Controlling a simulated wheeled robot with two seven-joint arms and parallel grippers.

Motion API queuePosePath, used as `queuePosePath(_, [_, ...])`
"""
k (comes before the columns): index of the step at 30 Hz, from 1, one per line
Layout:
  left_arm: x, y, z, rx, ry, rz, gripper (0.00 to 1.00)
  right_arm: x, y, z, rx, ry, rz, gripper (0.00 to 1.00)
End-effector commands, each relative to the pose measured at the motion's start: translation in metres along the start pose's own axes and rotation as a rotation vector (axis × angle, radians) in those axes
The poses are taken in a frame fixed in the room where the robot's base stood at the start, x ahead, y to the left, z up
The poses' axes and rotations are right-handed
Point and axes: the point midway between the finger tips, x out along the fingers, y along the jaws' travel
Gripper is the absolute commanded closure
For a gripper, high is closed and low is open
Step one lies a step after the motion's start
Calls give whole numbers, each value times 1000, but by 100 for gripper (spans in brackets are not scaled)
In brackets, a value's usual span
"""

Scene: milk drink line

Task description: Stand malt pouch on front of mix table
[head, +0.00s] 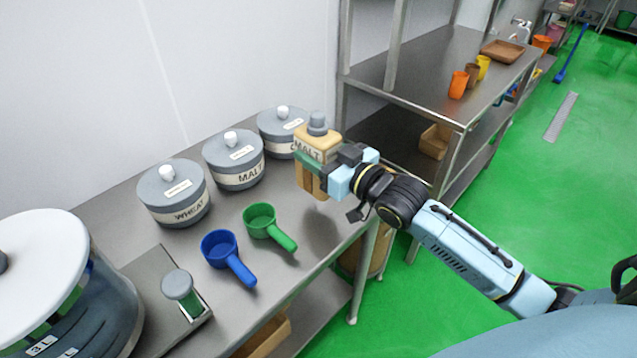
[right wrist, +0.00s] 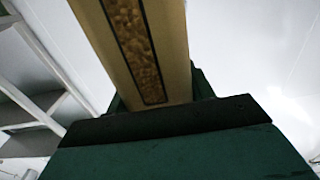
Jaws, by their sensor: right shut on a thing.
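The malt pouch (head: 318,142) is tan with a grey cap and a label reading MALT. My right gripper (head: 318,166) is shut on it at the right end of the steel table (head: 322,228). The pouch looks upright; I cannot tell whether its base touches the table or hangs a little above it. My left gripper is not in view.
Grey lidded canisters stand along the wall, including the WHEAT canister (head: 174,194) and a MALT canister (head: 233,160). A blue scoop (head: 222,252) and a green scoop (head: 262,222) lie in front. A large jar (head: 95,315) fills the left corner. A steel shelf (head: 415,70) stands behind.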

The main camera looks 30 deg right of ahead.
Motion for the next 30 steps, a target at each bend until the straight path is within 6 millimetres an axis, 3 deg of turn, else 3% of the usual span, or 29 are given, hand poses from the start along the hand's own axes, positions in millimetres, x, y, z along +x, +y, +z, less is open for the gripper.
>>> queuePosePath(15, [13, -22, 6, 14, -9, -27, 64, 0, 0, 52, -3, 7, 0, 89])
queuePosePath(26, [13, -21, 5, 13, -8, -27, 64, 0, 0, 55, -3, 8, 0, 89])
queuePosePath(27, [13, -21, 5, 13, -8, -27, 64, 0, 0, 57, -3, 2, 0, 45])
queuePosePath(30, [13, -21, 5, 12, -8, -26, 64, 0, 0, 57, -3, 2, 0, 32])
